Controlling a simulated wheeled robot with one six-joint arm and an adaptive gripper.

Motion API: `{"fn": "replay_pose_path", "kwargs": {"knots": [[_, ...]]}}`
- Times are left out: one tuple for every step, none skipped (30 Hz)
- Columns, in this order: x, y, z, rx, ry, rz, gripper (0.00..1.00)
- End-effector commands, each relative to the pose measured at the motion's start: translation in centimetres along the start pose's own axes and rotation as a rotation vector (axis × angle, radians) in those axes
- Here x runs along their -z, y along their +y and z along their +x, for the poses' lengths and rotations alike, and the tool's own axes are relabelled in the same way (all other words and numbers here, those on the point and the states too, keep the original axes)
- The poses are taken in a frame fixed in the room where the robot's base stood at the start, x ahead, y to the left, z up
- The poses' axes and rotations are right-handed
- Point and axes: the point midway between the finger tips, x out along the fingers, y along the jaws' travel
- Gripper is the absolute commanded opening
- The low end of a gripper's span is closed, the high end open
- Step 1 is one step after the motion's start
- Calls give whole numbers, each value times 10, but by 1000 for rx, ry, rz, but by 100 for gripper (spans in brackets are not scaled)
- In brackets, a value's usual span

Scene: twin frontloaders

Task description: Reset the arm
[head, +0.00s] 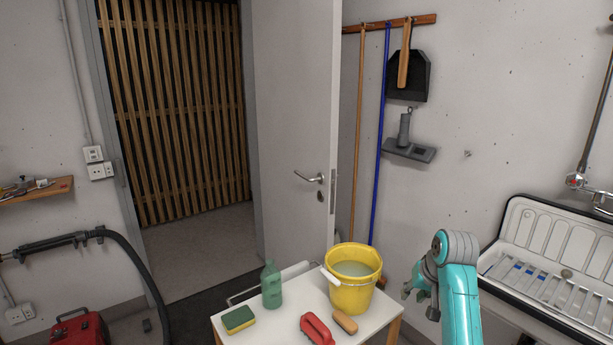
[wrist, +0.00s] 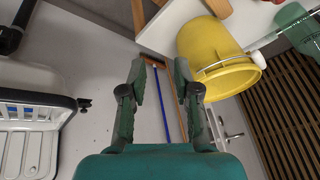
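My gripper (wrist: 158,72) shows in the wrist view with its two fingers spread apart and nothing between them. In the head view the gripper (head: 420,292) is held to the right of the yellow bucket, apart from it, and partly hidden by my teal arm. The wrist view looks at the wall with the picture turned over; the bucket (wrist: 215,62) shows at its upper right.
A white table (head: 272,318) holds the yellow bucket (head: 352,290), a green bottle (head: 271,287), a sponge (head: 238,320), a red brush (head: 316,329) and a wooden brush (head: 345,321). A white sink (head: 550,270) stands at right. An open door (head: 292,130) is behind.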

Motion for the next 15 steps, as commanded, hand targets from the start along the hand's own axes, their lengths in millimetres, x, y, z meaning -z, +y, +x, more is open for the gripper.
{"fn": "replay_pose_path", "kwargs": {"knots": [[-4, 1, 5, 0, 3, 0, 31], [-6, 1, 7, 0, 6, 0, 31], [-9, 1, 11, 0, 11, 0, 31], [-12, 1, 14, 0, 14, 0, 31], [-14, 1, 17, 0, 17, 0, 31], [-18, 2, 22, 1, 22, 0, 31], [-21, 2, 26, 1, 26, -1, 31], [-25, 2, 30, 1, 30, -1, 31], [-29, 2, 35, 1, 37, -1, 31], [-34, 3, 39, 1, 42, -1, 31], [-38, 3, 43, 2, 47, -2, 31], [-44, 3, 50, 2, 54, -2, 31], [-49, 4, 55, 2, 60, -3, 31], [-54, 4, 60, 2, 67, -3, 31], [-62, 4, 67, 3, 76, -4, 31]]}}
